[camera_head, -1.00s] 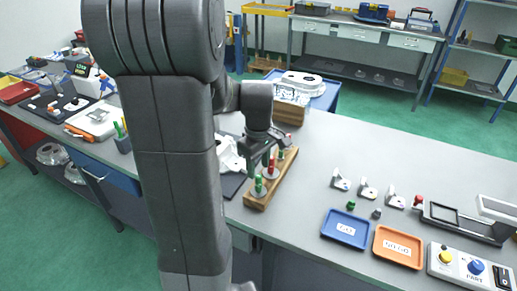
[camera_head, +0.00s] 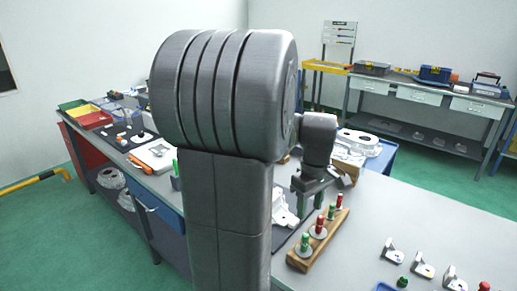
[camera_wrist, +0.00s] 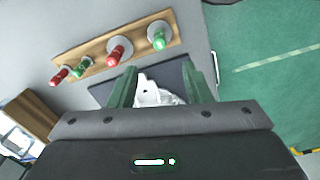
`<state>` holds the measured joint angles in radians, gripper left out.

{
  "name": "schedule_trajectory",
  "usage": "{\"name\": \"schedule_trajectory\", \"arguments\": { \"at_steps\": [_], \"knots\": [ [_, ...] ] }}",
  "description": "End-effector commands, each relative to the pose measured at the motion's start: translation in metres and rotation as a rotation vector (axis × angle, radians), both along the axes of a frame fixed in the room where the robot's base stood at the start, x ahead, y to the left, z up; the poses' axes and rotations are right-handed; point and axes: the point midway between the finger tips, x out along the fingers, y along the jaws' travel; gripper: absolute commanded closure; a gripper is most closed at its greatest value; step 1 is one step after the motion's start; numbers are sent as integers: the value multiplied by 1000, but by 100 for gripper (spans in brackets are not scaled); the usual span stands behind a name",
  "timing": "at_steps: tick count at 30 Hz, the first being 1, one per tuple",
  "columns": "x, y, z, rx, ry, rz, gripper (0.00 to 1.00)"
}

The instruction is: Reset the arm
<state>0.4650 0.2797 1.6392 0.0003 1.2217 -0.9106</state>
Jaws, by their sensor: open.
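My gripper (camera_head: 320,187) is open and empty above the bench, behind the wooden rack in the head view. In the wrist view its two green fingers (camera_wrist: 160,78) stand apart with nothing between them at the tips. Past them, a pale metal casting (camera_wrist: 155,95) lies on a dark mat (camera_wrist: 176,72). The casting (camera_head: 284,212) is partly hidden by my arm in the head view. The wooden rack (camera_head: 300,262) holds red and green handled plug gauges upright; the rack also shows in the wrist view (camera_wrist: 88,49), apart from the fingers.
Small metal brackets (camera_head: 424,268) stand on the bench at right. A white casting (camera_head: 358,143) sits on a blue cart behind. Trays and tools (camera_head: 95,119) fill the bench's left end. My arm hides the middle. Green floor (camera_head: 465,190) is open beyond the bench.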

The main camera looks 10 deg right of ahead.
Motion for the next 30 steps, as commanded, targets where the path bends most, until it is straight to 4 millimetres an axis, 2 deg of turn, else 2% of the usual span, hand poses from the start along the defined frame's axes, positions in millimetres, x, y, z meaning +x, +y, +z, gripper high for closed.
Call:
{"name": "schedule_trajectory", "arguments": {
  "at_steps": [7,21,27,30],
  "knots": [
    [-1,0,-26,2,4,0,55],
    [-1,1,-116,2,4,0,55],
    [-1,0,-138,2,3,0,55],
    [0,0,-133,0,0,0,55]
  ]
}}
